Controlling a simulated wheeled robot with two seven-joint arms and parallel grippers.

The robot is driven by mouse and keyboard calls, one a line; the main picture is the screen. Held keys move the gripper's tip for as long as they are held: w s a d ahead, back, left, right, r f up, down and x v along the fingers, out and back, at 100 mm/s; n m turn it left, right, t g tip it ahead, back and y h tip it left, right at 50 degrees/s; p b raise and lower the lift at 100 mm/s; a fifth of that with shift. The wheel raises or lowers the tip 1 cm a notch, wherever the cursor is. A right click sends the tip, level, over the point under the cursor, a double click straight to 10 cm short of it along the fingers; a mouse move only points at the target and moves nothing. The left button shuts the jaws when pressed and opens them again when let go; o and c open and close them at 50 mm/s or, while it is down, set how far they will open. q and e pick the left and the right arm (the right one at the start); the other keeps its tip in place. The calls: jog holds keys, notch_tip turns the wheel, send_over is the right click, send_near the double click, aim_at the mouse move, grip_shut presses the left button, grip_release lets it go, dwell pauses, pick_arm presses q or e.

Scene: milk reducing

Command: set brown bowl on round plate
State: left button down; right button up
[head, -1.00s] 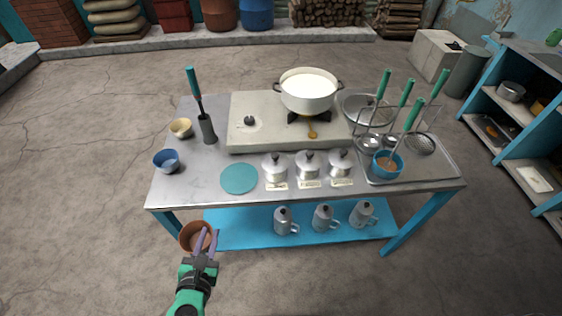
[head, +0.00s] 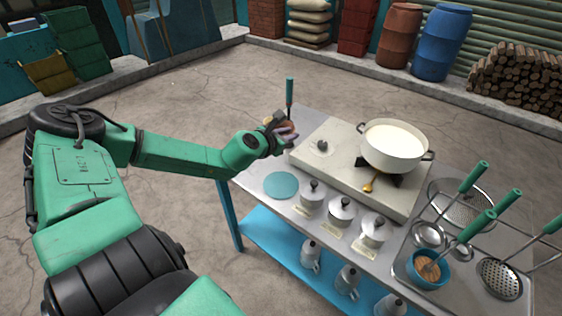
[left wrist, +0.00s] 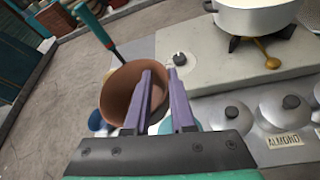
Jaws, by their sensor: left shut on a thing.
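The brown bowl (left wrist: 122,95) is held by my left gripper (left wrist: 160,100), one purple finger inside it and one outside, so it is shut on the bowl's wall. In the head view the left gripper (head: 282,130) is above the far left part of the table, mostly hiding the bowl. The round plate (head: 281,186) is a flat teal disc on the table, nearer than the gripper and apart from the bowl. In the left wrist view the plate is mostly hidden behind the fingers. My right gripper is not in view.
A stove with a white pot (head: 393,146) stands behind the plate. Lidded silver pots (head: 341,211) stand right of the plate. A green-handled tool (head: 289,92) stands upright near the gripper. A blue bowl (left wrist: 97,122) shows partly behind the brown bowl. The plate's top is clear.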

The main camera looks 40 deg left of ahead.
pick_arm(q)
jog(key=f+b, duration=0.2)
jog(key=f, duration=0.4)
jog(key=f+b, duration=0.2)
jog(key=f, duration=0.5)
jog(key=f+b, duration=0.2)
jog(key=f, duration=0.4)
jog(key=shift+w+d+f, duration=0.1)
jog(key=shift+d+f, duration=0.05)
jog(key=shift+d, duration=0.1)
jog(key=shift+f, duration=0.25)
jog(key=c, duration=0.7)
grip_release()
jog(key=shift+r, duration=0.1)
